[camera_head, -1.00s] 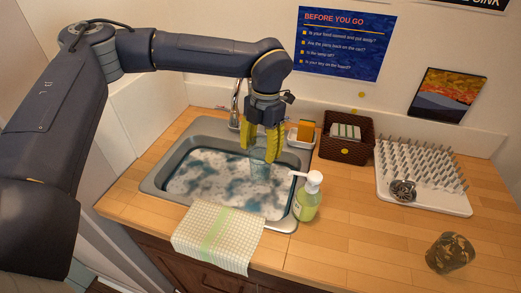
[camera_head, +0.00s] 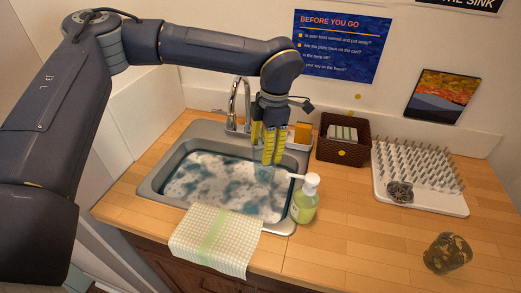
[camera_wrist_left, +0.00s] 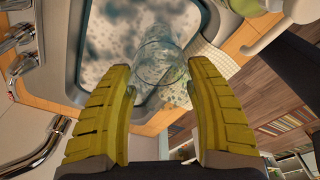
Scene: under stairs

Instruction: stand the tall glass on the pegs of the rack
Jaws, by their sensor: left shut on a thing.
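The tall glass (camera_head: 263,175) is clear and hard to see over the sink water in the head view. My left gripper (camera_head: 269,161), with yellow fingers, points down over the sink's right part and is shut on the glass. In the left wrist view the round rim of the glass (camera_wrist_left: 160,63) shows between the yellow fingertips (camera_wrist_left: 160,75). I cannot tell in the head view whether its lower end touches the water. The white rack (camera_head: 425,202) with upright metal pegs stands on the counter at the right. My right gripper is not in view.
A metal scrubber (camera_head: 400,192) lies on the rack's front left. A soap bottle (camera_head: 305,202) stands right of the sink (camera_head: 170,197). A brown basket (camera_head: 343,155) is between sink and rack. A patterned cup (camera_head: 447,254) is at front right. The counter's front middle is clear.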

